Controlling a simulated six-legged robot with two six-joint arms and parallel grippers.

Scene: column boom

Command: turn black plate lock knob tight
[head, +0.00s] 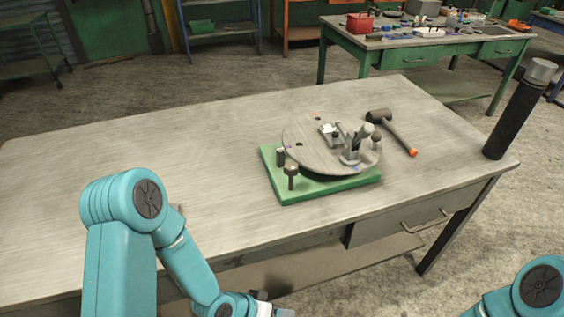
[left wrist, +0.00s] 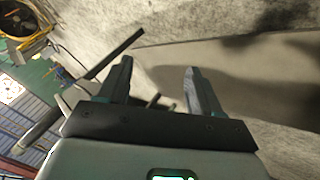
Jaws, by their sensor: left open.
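A round grey plate (head: 312,150) lies on a green base (head: 325,187) on the workbench. A dark knob with a wider head on a stem (head: 291,173) stands at the front left of the base, beside the plate's edge. A second short dark post (head: 281,157) stands just behind it; I cannot tell for certain which is the lock knob. My left gripper (left wrist: 156,80) is open and empty in the left wrist view. In the head view it is only partly seen at the bottom edge, below the bench front and well away from the knob. My right gripper is out of view.
A metal toggle clamp (head: 352,152) sits on the plate. A mallet (head: 395,130) with an orange handle end lies behind right. A black cylinder (head: 512,115) stands at the bench's right corner. The bench top (head: 120,150) is clear at left.

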